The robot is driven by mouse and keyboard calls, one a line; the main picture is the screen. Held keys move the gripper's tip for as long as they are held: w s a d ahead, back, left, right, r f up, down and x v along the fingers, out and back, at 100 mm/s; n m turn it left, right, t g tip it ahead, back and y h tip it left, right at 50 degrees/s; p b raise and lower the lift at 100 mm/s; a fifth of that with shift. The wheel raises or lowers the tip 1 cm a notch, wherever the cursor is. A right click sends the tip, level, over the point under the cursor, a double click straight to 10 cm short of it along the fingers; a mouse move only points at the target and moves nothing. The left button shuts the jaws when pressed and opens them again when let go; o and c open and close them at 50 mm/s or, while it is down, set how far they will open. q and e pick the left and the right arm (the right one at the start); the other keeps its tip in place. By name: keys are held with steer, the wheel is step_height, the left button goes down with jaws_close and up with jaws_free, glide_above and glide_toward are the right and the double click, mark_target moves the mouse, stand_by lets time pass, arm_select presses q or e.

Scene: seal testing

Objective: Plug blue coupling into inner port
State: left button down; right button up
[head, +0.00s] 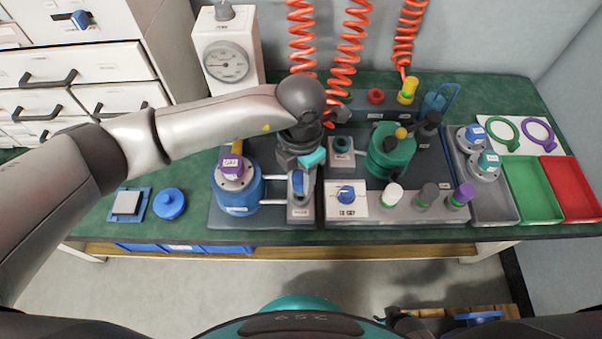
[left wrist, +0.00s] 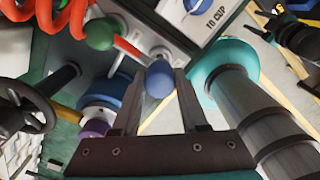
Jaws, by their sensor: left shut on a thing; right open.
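My left gripper (head: 299,168) is shut on the blue coupling (head: 298,183), which sits low between its fingers. In the left wrist view the blue coupling (left wrist: 159,79) shows its rounded end between the two fingertips (left wrist: 160,98). The coupling is over the narrow grey port block (head: 300,211) with a label on its front. The gripper hides its upper part, and I cannot tell whether the coupling is seated in a port. My right gripper (left wrist: 285,35) shows as a dark shape at the upper right of the left wrist view, open and away from the block.
A blue vessel with a purple cap (head: 237,190) stands left of the port block. The "TO CUP" panel (head: 346,199) is close on its right, with a green vessel (head: 390,155) behind. Red coiled hoses (head: 345,55) hang at the back. Trays (head: 535,190) lie at right.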

arm_select(q)
steer(key=shift+f, duration=0.1)
steer(key=shift+f+b, duration=0.3)
steer(key=shift+b, duration=0.1)
steer(key=shift+f+b, duration=0.85)
steer(key=shift+f, duration=0.15)
steer(key=shift+c, duration=1.8)
jaws_free()
steer(key=shift+r, duration=0.1)
